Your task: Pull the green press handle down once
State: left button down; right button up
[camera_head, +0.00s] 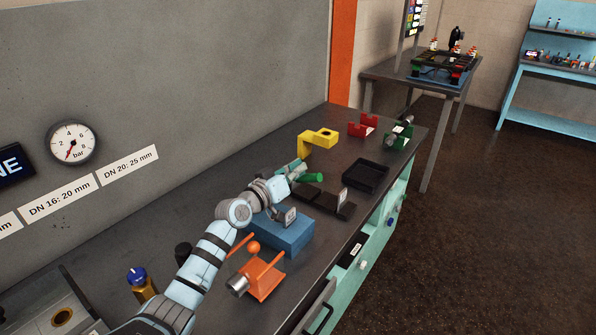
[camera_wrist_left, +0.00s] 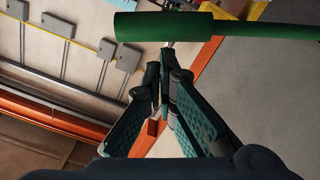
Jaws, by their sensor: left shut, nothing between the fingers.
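The green press handle (camera_head: 312,178) shows as a short green bar just in front of the yellow press frame (camera_head: 318,139) on the bench. In the left wrist view the handle (camera_wrist_left: 170,27) is a thick green grip with a thinner rod running right, crossing the top of the picture. My left gripper (camera_head: 292,166) is beside the handle. In the left wrist view its teal fingers (camera_wrist_left: 164,68) are closed together with nothing between them, and their tips point toward the grip. I cannot tell whether they touch it. My right gripper is not in view.
A blue block (camera_head: 287,236) and an orange stand (camera_head: 262,281) are on the bench below my left arm. A black tray (camera_head: 366,176), a red holder (camera_head: 362,126) and a green holder (camera_head: 398,138) stand to the right. A gauge (camera_head: 73,142) hangs on the wall.

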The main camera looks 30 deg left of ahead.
pick_arm(q)
jog(key=shift+s+d+f+m+b, duration=0.1)
jog(key=shift+d+f+m+b, duration=0.25)
jog(key=shift+f+b, duration=0.2)
jog(key=shift+s+d+f+m+b, duration=0.1)
jog(key=shift+d+f+m+b, duration=0.2)
jog(key=shift+f+b, duration=0.25)
jog(key=shift+r+p, duration=0.15)
jog(key=shift+p, duration=0.15)
jog(key=s+a+r+p, duration=0.3)
jog(key=s+r+p, duration=0.1)
jog(key=s, duration=0.6)
jog(key=shift+s+p, duration=0.2)
jog(key=shift+p, duration=0.55)
